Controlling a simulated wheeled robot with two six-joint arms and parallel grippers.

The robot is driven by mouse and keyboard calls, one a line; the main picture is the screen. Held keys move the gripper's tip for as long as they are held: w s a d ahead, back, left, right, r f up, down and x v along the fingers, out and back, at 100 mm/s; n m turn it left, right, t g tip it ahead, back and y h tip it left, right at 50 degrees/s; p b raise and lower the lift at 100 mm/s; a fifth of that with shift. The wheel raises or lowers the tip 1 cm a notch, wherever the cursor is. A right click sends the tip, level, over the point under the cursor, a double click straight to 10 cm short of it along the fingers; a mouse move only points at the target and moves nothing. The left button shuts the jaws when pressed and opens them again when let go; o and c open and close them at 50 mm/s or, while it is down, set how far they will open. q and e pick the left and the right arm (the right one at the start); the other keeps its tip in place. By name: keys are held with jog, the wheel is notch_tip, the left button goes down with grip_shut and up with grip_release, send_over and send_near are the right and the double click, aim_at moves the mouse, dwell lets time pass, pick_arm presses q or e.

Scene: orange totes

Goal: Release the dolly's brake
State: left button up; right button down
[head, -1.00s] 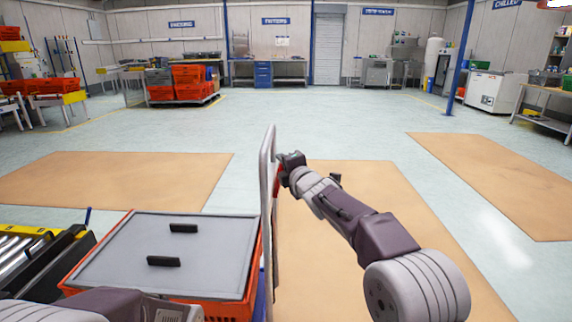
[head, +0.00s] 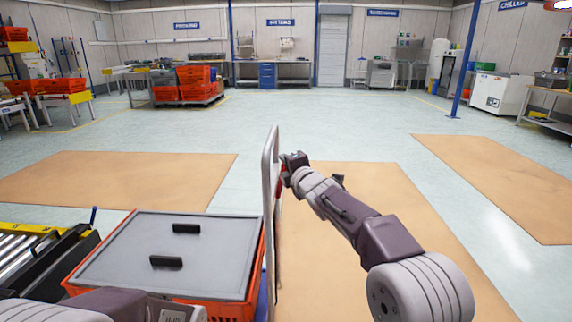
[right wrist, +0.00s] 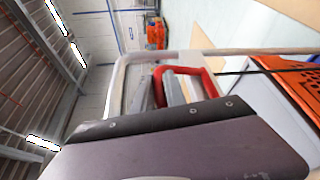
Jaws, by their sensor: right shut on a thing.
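The dolly's tall grey handle frame (head: 270,190) stands upright in the middle of the head view, seen nearly edge-on. A red loop-shaped brake lever (right wrist: 188,72) sits on it in the right wrist view. My right gripper (head: 288,168) is at the right side of the frame, shut on the red lever; a little red shows beside it in the head view. The fingertips are mostly hidden there. An orange tote (head: 252,270) with a grey lid (head: 120,250) stands left of the frame. My left forearm shows at the bottom left; its gripper is out of view.
A roller conveyor (head: 22,255) with yellow and black edges is close on the left. Tan floor mats (head: 120,180) lie left, ahead and right. Stacked orange totes (head: 193,85) stand far back on the left. The open floor ahead is clear.

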jog(key=shift+r, duration=0.45)
jog(key=c, duration=1.4)
grip_release()
jog(key=shift+c, duration=0.2)
jog(key=shift+f, duration=0.2)
jog(key=f+b+v, duration=0.1)
jog(key=b+v, duration=0.1)
jog(key=v, duration=0.7)
jog(key=shift+r, duration=0.4)
jog(key=shift+d, duration=0.1)
